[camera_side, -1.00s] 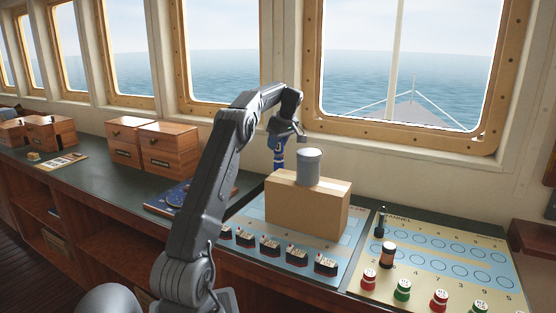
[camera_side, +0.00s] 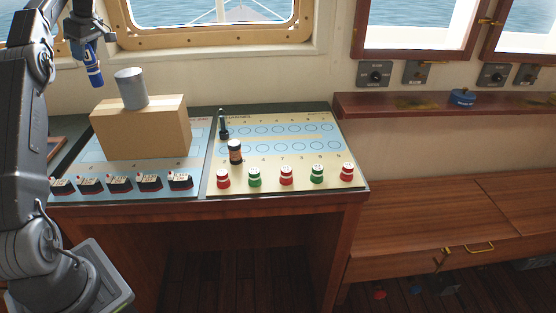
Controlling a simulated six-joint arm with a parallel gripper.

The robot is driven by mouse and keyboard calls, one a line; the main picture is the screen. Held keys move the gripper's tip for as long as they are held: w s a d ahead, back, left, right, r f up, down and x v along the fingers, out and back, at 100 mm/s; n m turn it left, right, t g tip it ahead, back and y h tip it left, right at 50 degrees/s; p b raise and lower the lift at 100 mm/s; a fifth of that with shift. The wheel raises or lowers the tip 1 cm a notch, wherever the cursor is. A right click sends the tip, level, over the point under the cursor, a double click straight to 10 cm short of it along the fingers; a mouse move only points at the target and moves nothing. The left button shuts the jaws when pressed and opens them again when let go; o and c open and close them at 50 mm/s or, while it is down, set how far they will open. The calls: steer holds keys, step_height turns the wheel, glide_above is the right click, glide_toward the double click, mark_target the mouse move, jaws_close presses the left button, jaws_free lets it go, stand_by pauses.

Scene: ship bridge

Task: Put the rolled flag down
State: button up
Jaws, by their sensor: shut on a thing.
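The rolled flag (camera_side: 93,69) is a blue roll with a pale band, hanging tilted from my gripper (camera_side: 86,45) at the upper left. My gripper is shut on its upper end. The flag is in the air, to the left of a grey cylinder (camera_side: 131,88) that stands on a cardboard box (camera_side: 141,129). The fingertips are small and dark here, so their exact grip on the flag is hard to see.
The box stands on a blue chart panel with several small dark ship models (camera_side: 120,184) along its front. To the right, a channel chart (camera_side: 300,145) carries red and green buoys, a dark post (camera_side: 223,126) and a black-and-orange piece (camera_side: 235,152). A wooden bench (camera_side: 440,220) is further right.

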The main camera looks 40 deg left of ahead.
steer(key=w+d+m+t, duration=0.3)
steer(key=w+d+m, duration=0.6)
steer(key=w+d, duration=0.7)
steer(key=w+d+m+t+h, duration=0.3)
steer(key=d+m, duration=0.7)
steer(key=d, duration=1.6)
steer(key=w+d+f, duration=0.3)
steer(key=d+f, duration=0.2)
steer(key=f, duration=0.3)
steer(key=w+d+f+y, duration=0.1)
steer(key=w+d+f, duration=0.2)
steer(key=d+f, duration=0.2)
steer(key=shift+d+f, duration=0.25)
steer(key=shift+f, duration=1.3)
steer(key=shift+f, duration=0.1)
